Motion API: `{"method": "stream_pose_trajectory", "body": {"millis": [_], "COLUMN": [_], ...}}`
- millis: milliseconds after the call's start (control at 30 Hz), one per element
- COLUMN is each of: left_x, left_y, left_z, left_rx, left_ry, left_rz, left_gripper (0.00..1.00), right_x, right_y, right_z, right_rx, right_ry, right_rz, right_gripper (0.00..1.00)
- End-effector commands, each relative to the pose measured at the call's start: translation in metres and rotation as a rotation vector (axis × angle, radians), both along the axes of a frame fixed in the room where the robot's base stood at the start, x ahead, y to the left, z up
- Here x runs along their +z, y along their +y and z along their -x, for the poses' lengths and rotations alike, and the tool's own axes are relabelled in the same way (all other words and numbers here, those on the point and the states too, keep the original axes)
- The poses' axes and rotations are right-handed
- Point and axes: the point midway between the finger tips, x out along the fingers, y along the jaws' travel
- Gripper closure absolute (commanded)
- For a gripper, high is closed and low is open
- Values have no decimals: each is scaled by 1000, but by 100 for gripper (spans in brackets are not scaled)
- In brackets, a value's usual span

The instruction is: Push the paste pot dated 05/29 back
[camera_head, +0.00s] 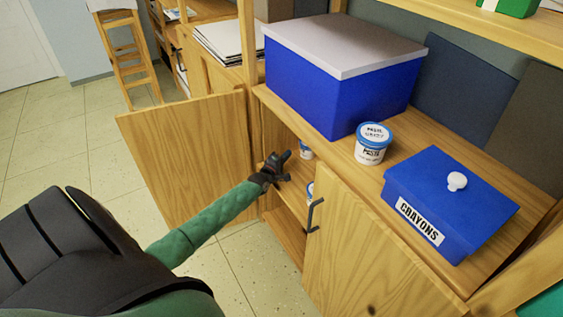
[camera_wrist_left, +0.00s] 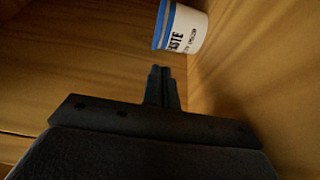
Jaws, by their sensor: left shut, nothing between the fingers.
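My left gripper (camera_head: 281,160) is at the opening of the wooden cabinet, its fingers shut and empty. In the left wrist view the shut fingers (camera_wrist_left: 160,87) point toward a white paste pot (camera_wrist_left: 184,29) with a blue rim, apart from it; its small print is not readable. In the head view, one pot (camera_head: 306,151) shows just beyond the gripper inside the cabinet, and another (camera_head: 310,188) is partly hidden by the right door. A third paste pot (camera_head: 371,145) stands upright on the cabinet top. I cannot read a 05/29 date on any pot.
The left cabinet door (camera_head: 190,150) stands open; the right door (camera_head: 370,260) with a dark handle partly covers the opening. On top are a blue box with a grey lid (camera_head: 345,65) and a blue crayons box (camera_head: 450,200). Open floor lies to the left.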

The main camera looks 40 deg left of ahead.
Motion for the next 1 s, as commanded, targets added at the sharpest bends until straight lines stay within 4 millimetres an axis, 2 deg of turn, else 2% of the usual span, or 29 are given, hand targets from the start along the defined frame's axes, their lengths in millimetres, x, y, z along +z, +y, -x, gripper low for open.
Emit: {"method": "stream_pose_trajectory", "body": {"millis": [133, 200, 400, 867, 1000], "left_x": [1, 1, 0, 0, -1], "left_y": [0, -10, -23, -27, -35], "left_z": [-21, -28, -42, -46, -54], "left_rx": [0, 0, 1, 0, 0], "left_ry": [-1, -1, 1, 1, 0], "left_rz": [-1, 3, 0, -1, 1], "left_gripper": [100, 100, 100, 100, 100], "right_x": [-1, 2, 4, 4, 2], "right_y": [1, 1, 1, 0, 0], "right_z": [0, 0, 0, 0, 0], "right_rx": [0, 0, 1, 0, 0], "right_ry": [-1, -1, 0, 1, 1], "right_rz": [-1, -1, -1, 0, 0], "right_gripper": [43, 43, 43, 43, 43]}}
